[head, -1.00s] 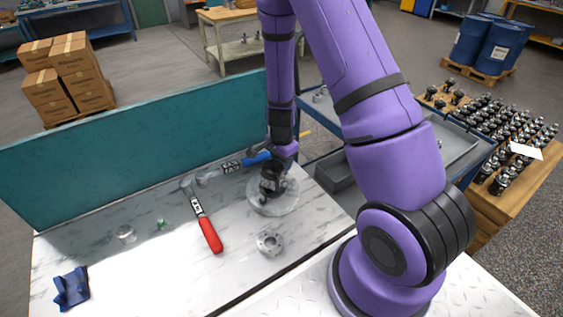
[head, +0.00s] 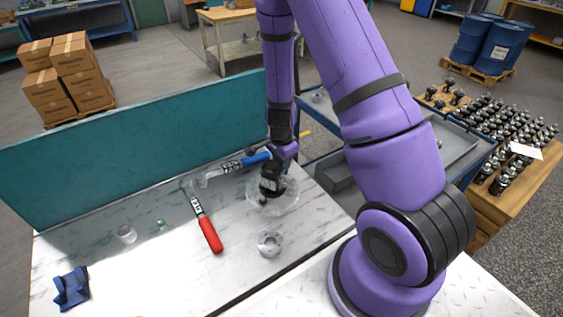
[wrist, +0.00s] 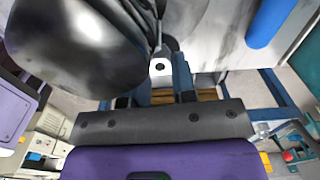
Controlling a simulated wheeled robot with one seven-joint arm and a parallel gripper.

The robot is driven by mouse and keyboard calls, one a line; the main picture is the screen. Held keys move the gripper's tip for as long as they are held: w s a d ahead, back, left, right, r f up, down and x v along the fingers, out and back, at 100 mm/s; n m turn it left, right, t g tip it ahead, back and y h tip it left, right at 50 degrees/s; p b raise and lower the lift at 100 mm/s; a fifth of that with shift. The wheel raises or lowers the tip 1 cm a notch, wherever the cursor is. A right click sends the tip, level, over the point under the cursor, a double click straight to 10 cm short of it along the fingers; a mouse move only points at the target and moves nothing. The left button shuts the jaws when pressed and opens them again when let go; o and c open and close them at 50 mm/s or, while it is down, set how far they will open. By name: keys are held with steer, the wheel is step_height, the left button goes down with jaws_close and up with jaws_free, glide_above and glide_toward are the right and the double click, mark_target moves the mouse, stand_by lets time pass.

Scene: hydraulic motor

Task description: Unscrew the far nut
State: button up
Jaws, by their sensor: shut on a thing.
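The dark hydraulic motor (head: 266,197) stands on a pale round plate (head: 288,203) on the marble-topped bench, mostly hidden by my wrist in the head view. My gripper (wrist: 160,72) points down onto it. In the wrist view a large shiny dark rounded metal body (wrist: 75,40) fills the upper left, close to the fingers. A small pale piece with a dark hole (wrist: 160,66) sits between the two fingers, and it looks like the far nut. The jaws are closed on it. Its thread and the other nut cannot be made out.
A grey ring-shaped flange (head: 270,243) lies in front of the plate. A red-handled tool (head: 208,232) lies left of it and a blue-handled tool (head: 250,160) behind. A teal panel (head: 130,145) borders the bench at the back.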

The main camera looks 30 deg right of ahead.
steer(key=n, duration=0.4)
steer(key=shift+n, duration=0.3)
steer(key=shift+r, duration=2.1)
steer(key=shift+d, duration=0.1)
